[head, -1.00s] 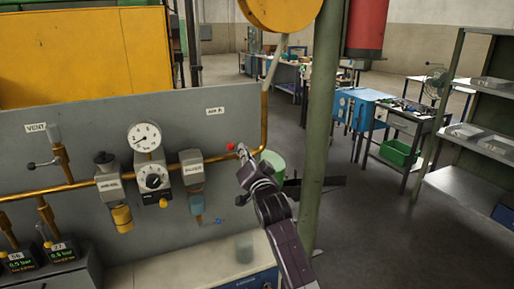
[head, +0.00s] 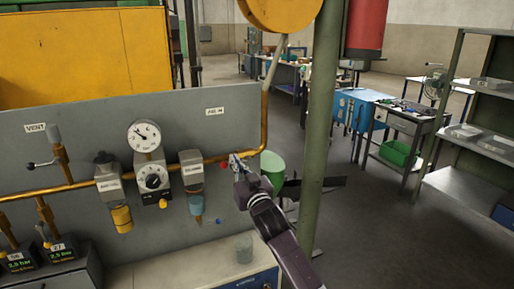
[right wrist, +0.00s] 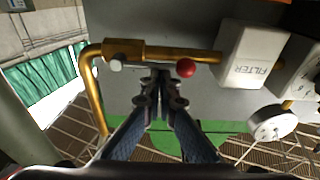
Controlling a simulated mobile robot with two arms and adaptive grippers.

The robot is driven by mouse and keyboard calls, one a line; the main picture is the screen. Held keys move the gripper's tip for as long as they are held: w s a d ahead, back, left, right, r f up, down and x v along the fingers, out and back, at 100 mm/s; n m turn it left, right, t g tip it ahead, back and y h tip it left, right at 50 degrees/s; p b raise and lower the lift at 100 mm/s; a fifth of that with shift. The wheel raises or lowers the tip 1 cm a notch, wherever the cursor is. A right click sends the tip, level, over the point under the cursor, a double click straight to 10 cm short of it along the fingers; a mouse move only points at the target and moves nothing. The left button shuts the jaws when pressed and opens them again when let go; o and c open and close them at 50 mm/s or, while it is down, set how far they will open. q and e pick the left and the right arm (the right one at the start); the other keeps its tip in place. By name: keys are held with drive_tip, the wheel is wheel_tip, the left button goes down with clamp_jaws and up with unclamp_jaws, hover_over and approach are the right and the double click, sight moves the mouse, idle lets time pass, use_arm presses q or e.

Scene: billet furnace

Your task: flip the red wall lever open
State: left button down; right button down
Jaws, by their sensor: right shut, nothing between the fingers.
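The wall lever shows as a round red knob (head: 224,165) at the brass pipe (head: 264,125) on the grey panel, under the "AIR IN" label. In the right wrist view the red knob (right wrist: 186,68) sits just below the pipe, right of my fingertips. My right gripper (head: 236,160) is shut and empty, its tips close beside the knob; I cannot tell if they touch it. It also shows in the right wrist view (right wrist: 161,76). The lever's shaft is mostly hidden. My left gripper is not in view.
A filter unit (head: 192,168), a regulator (head: 152,180) with a gauge (head: 145,136), and another unit (head: 108,180) hang along the pipe. Digital displays (head: 62,250) stand lower left. A green post (head: 321,130) rises right of my arm. A shelf (head: 470,130) stands far right.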

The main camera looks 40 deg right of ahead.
drive_tip(key=shift+f, duration=0.15)
idle(0.4)
wheel_tip(320, 180, up, 4)
drive_tip(key=p, duration=0.4)
drive_tip(key=b+v, duration=0.4)
drive_tip(key=v, duration=0.5)
drive_tip(key=shift+s, duration=0.15)
drive_tip(key=shift+a+f, duration=0.1)
